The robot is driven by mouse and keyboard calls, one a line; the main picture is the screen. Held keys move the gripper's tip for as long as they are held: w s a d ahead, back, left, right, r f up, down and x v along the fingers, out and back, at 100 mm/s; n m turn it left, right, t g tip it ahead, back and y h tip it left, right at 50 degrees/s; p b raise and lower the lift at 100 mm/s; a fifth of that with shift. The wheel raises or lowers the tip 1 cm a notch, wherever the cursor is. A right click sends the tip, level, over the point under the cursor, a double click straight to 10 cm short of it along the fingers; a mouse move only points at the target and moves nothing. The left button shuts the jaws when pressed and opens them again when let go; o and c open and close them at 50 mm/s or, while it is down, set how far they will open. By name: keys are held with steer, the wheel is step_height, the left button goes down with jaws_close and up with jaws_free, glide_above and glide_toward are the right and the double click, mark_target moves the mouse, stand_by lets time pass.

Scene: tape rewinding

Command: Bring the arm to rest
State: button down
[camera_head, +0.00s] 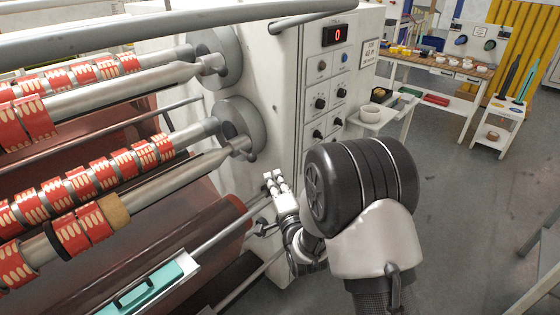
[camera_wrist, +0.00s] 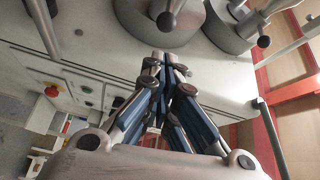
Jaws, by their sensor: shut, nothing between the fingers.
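My gripper (camera_head: 272,178) is in front of the white machine cabinet (camera_head: 282,100), below the lower round hub (camera_head: 236,125) and to the right of the rollers. In the wrist view my gripper (camera_wrist: 160,58) has its fingertips together, with nothing held between them. My arm is bent, with its large dark joint in front of the lower part of the control panel (camera_head: 330,75). The fingers look apart from the hubs, though the exact gap to the cabinet face cannot be told.
Rollers with red-and-cream tape rolls (camera_head: 95,172) fill the left. A teal case (camera_head: 150,285) lies on a rail at lower left. A small white side table (camera_head: 385,110) stands beyond the cabinet, with a workbench (camera_head: 440,68) farther back. Grey floor at right is open.

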steer(key=s+d+r+n+g+h, duration=0.55)
steer(key=s+d+r, duration=0.35)
steer(key=d, duration=0.4)
steer(key=s+d+n+g, duration=0.3)
steer(key=s+d, duration=0.1)
steer(key=s, duration=1.1)
steer(key=s+d+f+n+g+h, duration=0.1)
steer(key=s+d+n+g, duration=0.2)
steer(key=s, duration=1.2)
steer(key=shift+s+d+g, duration=0.15)
steer(key=shift+d+g, duration=0.3)
steer(key=shift+g, duration=0.3)
steer(key=shift+a, duration=0.1)
